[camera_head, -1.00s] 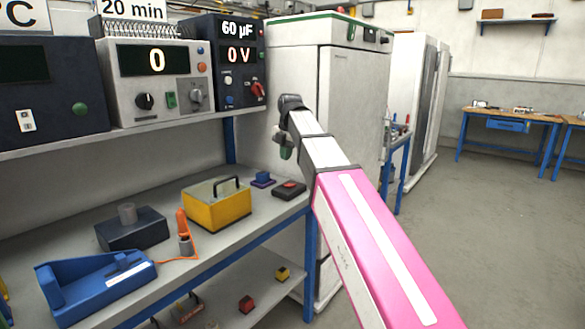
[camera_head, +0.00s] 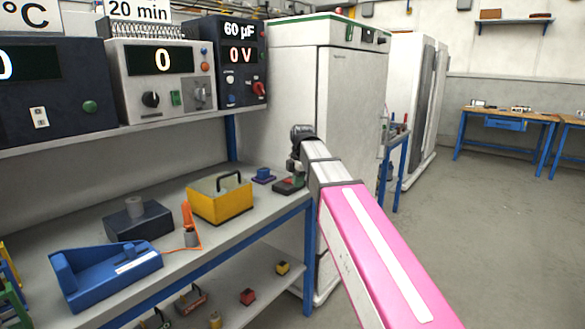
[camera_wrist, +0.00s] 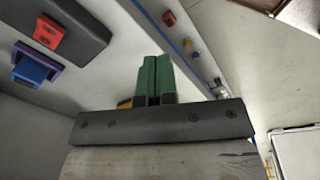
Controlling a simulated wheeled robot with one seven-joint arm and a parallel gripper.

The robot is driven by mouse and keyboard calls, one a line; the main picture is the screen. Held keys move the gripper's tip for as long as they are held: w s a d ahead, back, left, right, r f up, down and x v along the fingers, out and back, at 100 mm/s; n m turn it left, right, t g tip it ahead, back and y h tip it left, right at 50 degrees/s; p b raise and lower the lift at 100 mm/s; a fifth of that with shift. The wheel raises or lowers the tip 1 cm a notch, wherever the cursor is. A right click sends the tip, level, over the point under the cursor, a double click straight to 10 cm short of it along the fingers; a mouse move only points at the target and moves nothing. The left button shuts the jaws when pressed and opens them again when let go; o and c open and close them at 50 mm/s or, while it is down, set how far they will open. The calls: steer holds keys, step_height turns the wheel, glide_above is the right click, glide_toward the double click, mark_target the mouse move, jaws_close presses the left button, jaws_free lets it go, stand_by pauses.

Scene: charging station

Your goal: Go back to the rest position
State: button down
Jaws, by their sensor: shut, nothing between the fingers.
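My gripper (camera_wrist: 156,75) shows in the wrist view as two green fingers pressed together, with nothing between them. In the head view my pink and white arm reaches in from the lower right, and its dark end (camera_head: 297,165) is near the right end of the workbench (camera_head: 225,228). It overlaps a black block with a red top (camera_head: 288,186) in that picture; I cannot tell the gap. The wrist view shows that black block with its red top (camera_wrist: 48,32) to the left of the fingers, apart from them.
On the bench are a yellow box (camera_head: 220,205), a blue cradle (camera_head: 105,275), a dark block (camera_head: 138,224) and a purple-blue block (camera_head: 263,176). Instruments (camera_head: 160,80) stand on the shelf above. A white cabinet (camera_head: 350,110) stands behind my arm. Floor (camera_head: 480,230) at right is clear.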

steer(key=s+d+f+m, duration=0.5)
steer(key=s+f+m, duration=0.1)
steer(key=f, duration=0.5)
steer(key=s+d+f+m, duration=0.6)
steer(key=f+m, duration=0.3)
steer(key=f, duration=0.2)
steer(key=s+d+f+m+h, duration=0.1)
steer(key=s+d+f+m, duration=0.5)
steer(key=f, duration=0.5)
steer(key=shift+s+m+g, duration=0.2)
steer(key=shift+m+g, duration=0.2)
steer(key=shift+m, duration=0.5)
